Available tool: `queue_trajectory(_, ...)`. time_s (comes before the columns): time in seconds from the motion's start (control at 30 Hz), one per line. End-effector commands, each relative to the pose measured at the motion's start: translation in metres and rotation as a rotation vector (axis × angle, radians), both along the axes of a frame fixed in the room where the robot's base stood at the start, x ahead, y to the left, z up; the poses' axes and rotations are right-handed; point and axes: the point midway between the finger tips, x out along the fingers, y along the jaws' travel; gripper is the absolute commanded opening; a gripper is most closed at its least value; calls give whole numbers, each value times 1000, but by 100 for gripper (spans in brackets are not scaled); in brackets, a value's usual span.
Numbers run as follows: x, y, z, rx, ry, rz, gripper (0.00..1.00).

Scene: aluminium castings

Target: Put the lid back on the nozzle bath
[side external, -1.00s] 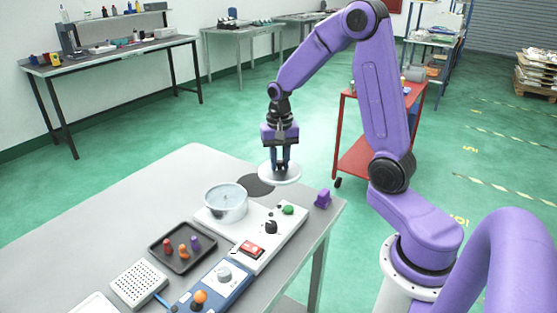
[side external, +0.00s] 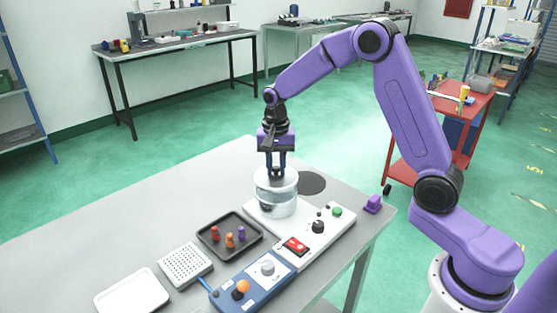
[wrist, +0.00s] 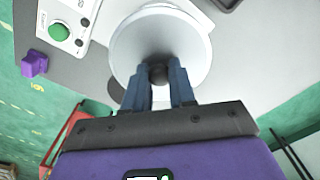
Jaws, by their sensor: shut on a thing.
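My gripper (side external: 277,174) is shut on the dark knob of the lid, with fingers pointing down. The lid (side external: 266,180) is a pale round disc, roughly level, at the top of the nozzle bath. The bath (side external: 277,205) is a clear round vessel on the white base unit. I cannot tell whether the lid rests on the rim or hovers just over it. In the wrist view the lid (wrist: 190,40) fills the upper middle, its knob (wrist: 157,74) between my blue fingers (wrist: 160,85). The lid hides the bath's opening.
A dark round pad (side external: 312,183) lies bare behind the bath. The white unit (side external: 335,222) carries knobs and a red switch. A black tray (side external: 250,248) with small pegs, a white perforated block (side external: 186,264) and a blue box (side external: 262,283) stand in front. The left tabletop is clear.

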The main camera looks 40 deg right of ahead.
Motion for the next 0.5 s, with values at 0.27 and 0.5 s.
queue_trajectory(0.27,0,0,-24,-1,2,0,0)
queue_trajectory(0.5,0,0,-38,0,1,1,0)
